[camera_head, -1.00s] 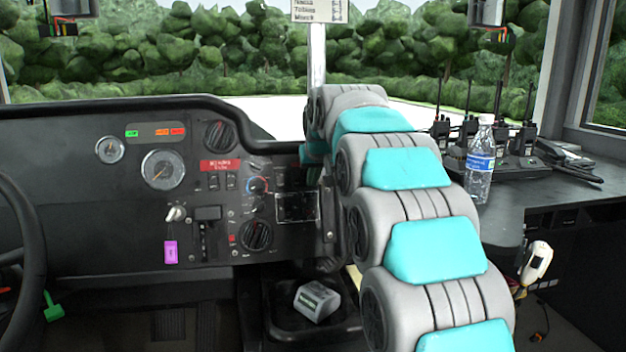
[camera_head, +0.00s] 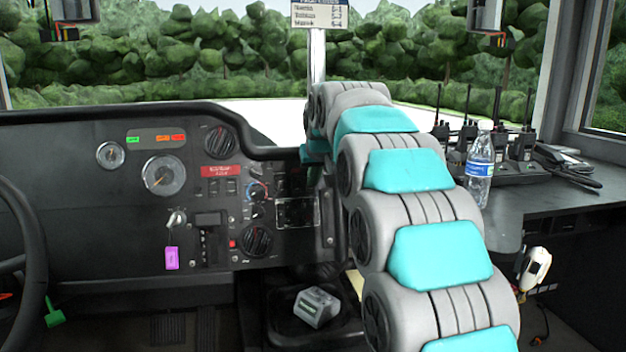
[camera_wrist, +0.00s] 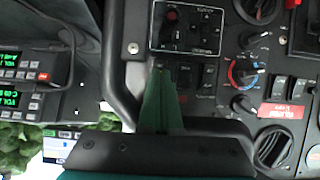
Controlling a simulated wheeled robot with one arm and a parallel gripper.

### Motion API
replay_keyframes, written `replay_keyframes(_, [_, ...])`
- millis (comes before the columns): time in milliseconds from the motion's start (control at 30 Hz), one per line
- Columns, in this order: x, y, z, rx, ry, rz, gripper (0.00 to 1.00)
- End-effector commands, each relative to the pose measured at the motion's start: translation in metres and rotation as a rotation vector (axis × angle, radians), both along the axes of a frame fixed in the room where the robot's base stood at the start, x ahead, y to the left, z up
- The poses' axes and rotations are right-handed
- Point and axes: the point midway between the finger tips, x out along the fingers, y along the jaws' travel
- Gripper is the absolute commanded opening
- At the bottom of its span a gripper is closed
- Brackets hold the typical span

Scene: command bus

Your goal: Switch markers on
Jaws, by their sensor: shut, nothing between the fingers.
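The dashboard (camera_head: 90,220) carries several switches, knobs and gauges. In the wrist view, my gripper (camera_wrist: 161,72) shows as green fingers, shut and empty. Its tip is close to a pair of dark rocker switches (camera_wrist: 195,76); I cannot tell whether it touches them. Another pair of rocker switches (camera_wrist: 290,90) sits by a red label (camera_wrist: 276,112), farther right. I cannot read which switch is for the markers. In the head view, my arm hides the gripper's fingertips.
A framed control panel (camera_wrist: 188,28) and a knob with blue-red marking (camera_wrist: 243,72) are close to my gripper. A water bottle (camera_head: 480,165) and several radios (camera_head: 520,145) stand on the right-hand shelf. A steering wheel (camera_head: 30,245) is at the left.

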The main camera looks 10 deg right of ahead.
Motion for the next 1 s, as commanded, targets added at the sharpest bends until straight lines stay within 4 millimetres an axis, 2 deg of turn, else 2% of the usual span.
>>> replay_keyframes(233, [-0.027,0.0,0.006,0.0,0.001,0.0,0.0])
replay_keyframes(600, [-0.091,0.0,0.055,0.0,-0.004,0.0,0.0])
replay_keyframes(767, [-0.103,0.0,0.062,0.0,0.002,0.0,0.0])
replay_keyframes(1000, [-0.104,0.0,0.063,0.0,0.003,0.0,0.0])
